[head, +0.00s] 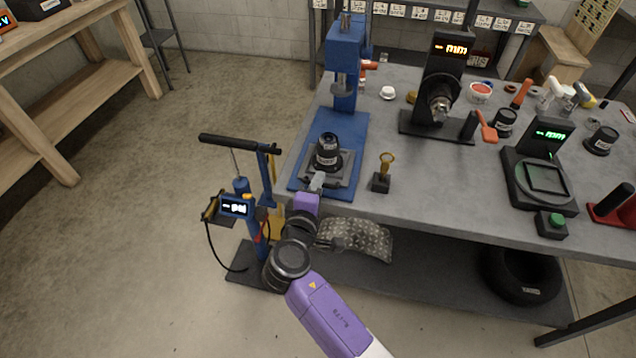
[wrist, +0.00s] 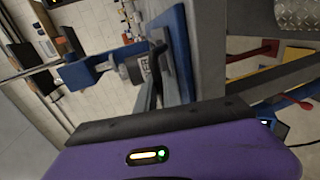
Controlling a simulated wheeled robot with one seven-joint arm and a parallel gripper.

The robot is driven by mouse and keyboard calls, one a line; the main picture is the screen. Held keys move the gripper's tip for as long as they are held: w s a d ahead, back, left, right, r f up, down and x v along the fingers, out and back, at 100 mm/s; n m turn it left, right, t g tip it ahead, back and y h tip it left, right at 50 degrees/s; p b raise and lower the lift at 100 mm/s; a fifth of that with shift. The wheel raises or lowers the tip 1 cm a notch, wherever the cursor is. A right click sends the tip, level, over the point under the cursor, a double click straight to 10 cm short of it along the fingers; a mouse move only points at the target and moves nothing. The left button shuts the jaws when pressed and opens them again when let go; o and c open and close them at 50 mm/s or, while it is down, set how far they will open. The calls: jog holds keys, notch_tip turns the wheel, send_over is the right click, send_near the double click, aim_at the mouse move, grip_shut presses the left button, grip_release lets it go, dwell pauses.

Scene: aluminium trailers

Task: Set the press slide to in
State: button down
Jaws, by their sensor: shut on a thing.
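The blue press (head: 344,60) stands at the left end of the grey workbench. Its slide, a dark grey plate (head: 345,180), lies on the blue base, with a black cylindrical part (head: 328,152) upright on it, roughly below the ram (head: 341,82). My gripper (head: 317,181) is at the front edge of the slide, shut on its front part. The fingers hide the held part, so I cannot tell its shape. In the wrist view the blue press (wrist: 92,72) lies sideways beyond the fingers.
A small stand with a yellow ring (head: 385,170) is just right of the slide. A black gauge (head: 440,85) stands behind it. A blue hand pump with a lit display (head: 235,207) stands left of my arm.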

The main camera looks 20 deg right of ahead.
aim_at(324, 165)
jog(key=x, duration=0.1)
jog(key=b+x, duration=0.1)
jog(key=x, duration=0.2)
jog(key=shift+r, duration=0.3)
jog(key=c, duration=1.8)
grip_release()
jog(key=shift+r, duration=0.1)
jog(key=shift+o, duration=0.2)
jog(key=v, duration=0.7)
jog(key=shift+s+a+b, duration=0.25)
jog(key=shift+b, duration=0.15)
jog(key=shift+r, duration=0.1)
